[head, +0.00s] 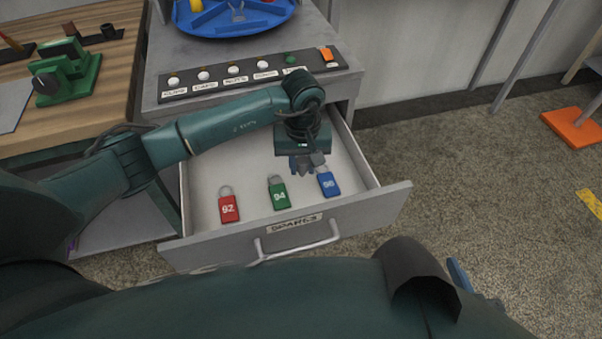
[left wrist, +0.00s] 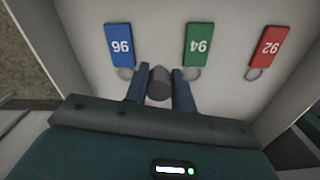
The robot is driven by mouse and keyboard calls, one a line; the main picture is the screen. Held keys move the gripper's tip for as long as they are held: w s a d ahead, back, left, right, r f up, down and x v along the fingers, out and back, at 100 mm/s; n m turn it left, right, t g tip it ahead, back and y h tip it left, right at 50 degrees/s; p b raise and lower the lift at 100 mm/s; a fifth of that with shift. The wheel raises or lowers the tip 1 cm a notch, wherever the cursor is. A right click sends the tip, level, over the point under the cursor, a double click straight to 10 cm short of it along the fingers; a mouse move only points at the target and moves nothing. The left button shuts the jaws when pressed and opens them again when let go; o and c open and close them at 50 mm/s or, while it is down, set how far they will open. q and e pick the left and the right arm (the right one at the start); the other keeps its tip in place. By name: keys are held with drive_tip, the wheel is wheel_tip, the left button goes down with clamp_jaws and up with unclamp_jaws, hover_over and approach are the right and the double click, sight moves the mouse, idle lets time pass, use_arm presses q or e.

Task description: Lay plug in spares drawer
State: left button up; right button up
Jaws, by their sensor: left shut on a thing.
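The spares drawer (head: 372,211) is pulled open, with a light, flat floor and a label on its front. My right gripper (head: 472,280) shows only in part at the lower right, mostly hidden by my arm.
A button strip (head: 240,76) and a blue round tray (head: 225,24) are above. The drawer's back left floor is clear.

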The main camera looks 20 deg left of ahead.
sight(302, 175)
use_arm(q)
wheel_tip(302, 175, down, 4)
drive_tip(key=shift+r, duration=0.15)
drive_tip(key=shift+b, duration=0.3)
drive_tip(key=o, duration=1)
drive_tip(key=shift+c, duration=0.2)
